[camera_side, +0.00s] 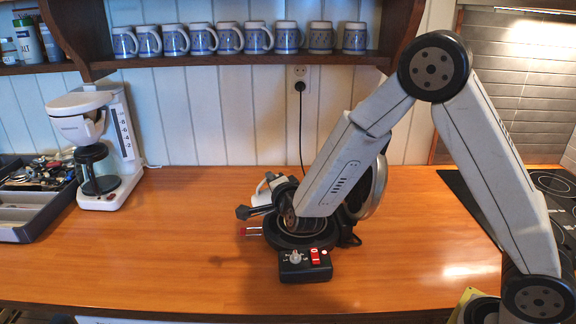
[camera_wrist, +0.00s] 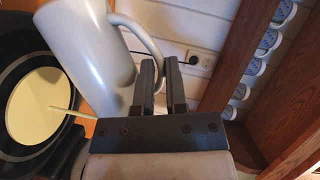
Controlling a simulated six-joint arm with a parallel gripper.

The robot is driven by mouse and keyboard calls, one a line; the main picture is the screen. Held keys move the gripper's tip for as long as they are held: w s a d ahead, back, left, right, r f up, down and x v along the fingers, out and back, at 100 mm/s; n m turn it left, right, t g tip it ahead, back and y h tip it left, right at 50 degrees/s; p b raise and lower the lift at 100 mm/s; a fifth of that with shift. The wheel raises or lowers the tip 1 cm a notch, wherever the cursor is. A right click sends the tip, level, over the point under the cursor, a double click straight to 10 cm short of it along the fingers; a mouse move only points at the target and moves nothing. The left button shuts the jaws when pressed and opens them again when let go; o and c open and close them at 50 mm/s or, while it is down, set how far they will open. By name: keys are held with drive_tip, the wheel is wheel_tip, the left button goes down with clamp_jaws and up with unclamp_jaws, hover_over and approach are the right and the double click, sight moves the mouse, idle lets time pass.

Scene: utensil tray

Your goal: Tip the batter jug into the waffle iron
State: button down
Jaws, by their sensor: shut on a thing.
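The pale grey-white batter jug (camera_wrist: 85,55) is large in the wrist view, clearly tilted, with its handle on the right. My gripper (camera_wrist: 158,62) is shut on the jug's handle. In the side view a small white part of the jug (camera_side: 264,187) shows behind my gripper (camera_side: 262,207); my arm hides the rest. The waffle iron (camera_side: 284,241) is open, its round lid (camera_side: 374,188) raised. In the wrist view a round cream pool of batter (camera_wrist: 38,105) lies on the dark plate, and a thin pale stream (camera_wrist: 70,113) runs between it and the jug.
A control box (camera_side: 305,266) with a red switch sits at the iron's front. A coffee maker (camera_side: 98,150) and a utensil tray (camera_side: 40,222) stand at the left. Several blue-and-white mugs (camera_side: 230,38) line the shelf above. A cord hangs from the wall socket. The left-centre counter is clear.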

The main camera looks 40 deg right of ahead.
drive_tip(key=shift+s+d+m, duration=0.2)
drive_tip(key=shift+d+m, duration=0.05)
drive_tip(key=shift+m, duration=0.25)
idle(1.5)
idle(0.4)
drive_tip(key=shift+w+a+r+n+g, duration=0.15)
drive_tip(key=shift+w+a+n+g, duration=0.2)
drive_tip(key=shift+n, duration=0.45)
drive_tip(key=shift+w+a+r+n+g, duration=0.1)
drive_tip(key=shift+w+a+n+g, duration=0.2)
drive_tip(key=shift+n, duration=0.5)
drive_tip(key=shift+w+a+f+n+g, duration=0.1)
drive_tip(key=shift+a+f+n+g, duration=0.2)
drive_tip(key=shift+n, duration=0.4)
drive_tip(key=shift+w+d+f+n+g, duration=0.1)
drive_tip(key=shift+n+g, duration=0.25)
drive_tip(key=shift+n, duration=0.35)
drive_tip(key=shift+h, duration=0.3)
drive_tip(key=shift+f, duration=0.15)
drive_tip(key=shift+s+d+f+n+g+h, duration=0.1)
drive_tip(key=shift+f+n+g+h, duration=0.15)
drive_tip(key=shift+f+n+g, duration=0.35)
drive_tip(key=shift+f+n+g+h, duration=0.25)
drive_tip(key=shift+f+n+g, duration=0.05)
drive_tip(key=shift+n, duration=0.6)
